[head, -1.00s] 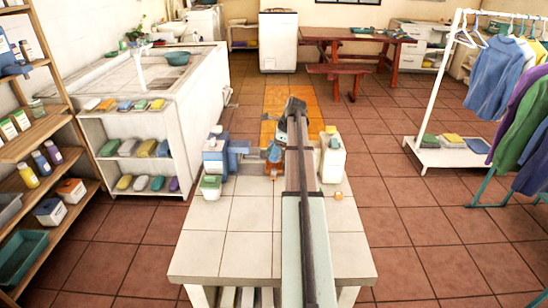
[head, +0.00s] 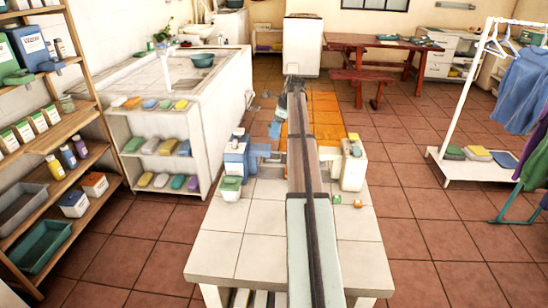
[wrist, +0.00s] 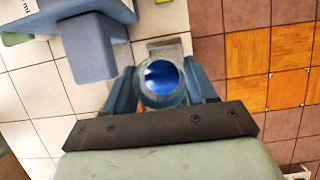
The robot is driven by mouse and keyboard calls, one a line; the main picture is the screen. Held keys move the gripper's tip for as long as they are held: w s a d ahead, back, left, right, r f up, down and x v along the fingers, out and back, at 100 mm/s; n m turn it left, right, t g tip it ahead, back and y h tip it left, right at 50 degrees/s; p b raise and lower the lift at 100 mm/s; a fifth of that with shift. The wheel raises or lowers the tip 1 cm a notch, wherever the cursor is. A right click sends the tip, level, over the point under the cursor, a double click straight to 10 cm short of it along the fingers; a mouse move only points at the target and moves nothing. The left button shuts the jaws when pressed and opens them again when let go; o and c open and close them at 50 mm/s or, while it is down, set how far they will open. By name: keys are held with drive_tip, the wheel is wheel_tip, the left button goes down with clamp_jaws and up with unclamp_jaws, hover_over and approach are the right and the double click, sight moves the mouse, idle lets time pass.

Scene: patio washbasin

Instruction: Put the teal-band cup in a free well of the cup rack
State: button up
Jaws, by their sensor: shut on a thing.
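In the wrist view my gripper (wrist: 161,86) has its two blue fingers closed on the sides of a round cup (wrist: 162,73). I look down into its open mouth, which has a pale teal-grey rim and a blue inside. The cup's outer band is hidden from this angle. In the head view my arm runs away from me over the tiled table, and its dark far end (head: 294,85) hides the fingers and the cup. I cannot make out the cup rack with certainty in either view.
The white-tiled table (head: 215,258) bears a blue-and-white box (head: 236,158) left of my arm and a white container (head: 352,168) right of it. In the wrist view a blue-grey block (wrist: 90,45) lies up and left of the cup. A shelf (head: 60,135) stands far left.

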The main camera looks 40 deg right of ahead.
drive_tip(key=shift+w+f, duration=0.25)
drive_tip(key=shift+w, duration=0.05)
drive_tip(key=shift+f, duration=4.8)
drive_tip(key=o, duration=1.1)
drive_tip(key=shift+f, duration=0.1)
drive_tip(key=shift+o, duration=0.2)
drive_tip(key=v, duration=1.2)
